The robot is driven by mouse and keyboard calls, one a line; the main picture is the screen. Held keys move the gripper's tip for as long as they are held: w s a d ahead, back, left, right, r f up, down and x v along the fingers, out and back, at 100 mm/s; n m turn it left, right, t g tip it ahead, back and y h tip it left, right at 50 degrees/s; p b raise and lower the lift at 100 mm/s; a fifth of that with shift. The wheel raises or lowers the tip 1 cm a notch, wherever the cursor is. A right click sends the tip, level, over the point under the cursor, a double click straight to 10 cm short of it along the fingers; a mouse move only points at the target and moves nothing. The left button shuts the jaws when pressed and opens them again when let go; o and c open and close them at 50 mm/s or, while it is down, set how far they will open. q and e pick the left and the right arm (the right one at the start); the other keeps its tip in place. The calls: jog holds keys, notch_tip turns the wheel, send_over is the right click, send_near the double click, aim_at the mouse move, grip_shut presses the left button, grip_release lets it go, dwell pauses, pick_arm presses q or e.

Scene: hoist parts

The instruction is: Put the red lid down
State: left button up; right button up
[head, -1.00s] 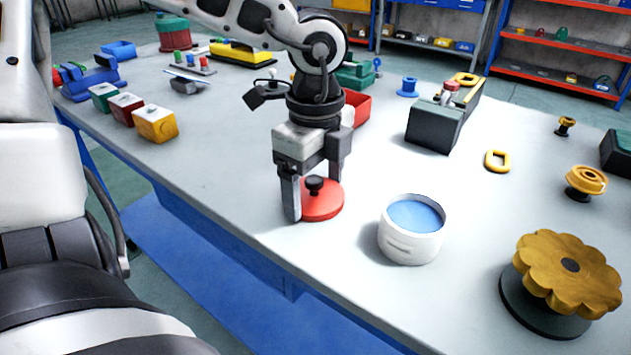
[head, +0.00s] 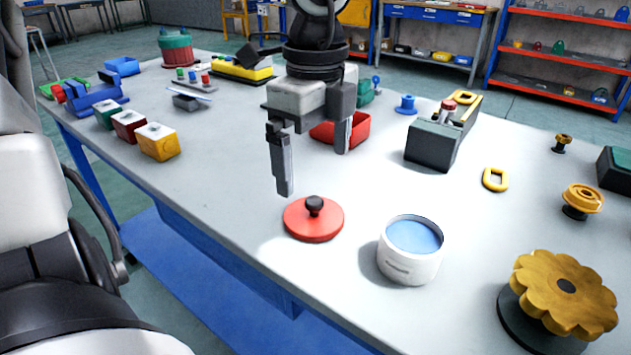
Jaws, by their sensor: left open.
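The red lid (head: 314,222) lies flat on the table, its black knob (head: 315,205) facing up. My left gripper (head: 314,170) is open and empty, above and behind the lid, with a clear gap to the knob. The white pot (head: 410,265) with a pale blue inside stands uncovered to the right of the lid. My right gripper is not in view.
A yellow flower-shaped knob (head: 563,290) on a dark base stands at the front right. A red bin (head: 352,132) is behind my gripper. Small green, red and yellow boxes (head: 157,143) stand at the left. The table (head: 215,190) is clear left of the lid.

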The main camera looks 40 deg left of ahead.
aim_at(316, 201)
pick_arm(q)
jog(key=shift+r, duration=1.95)
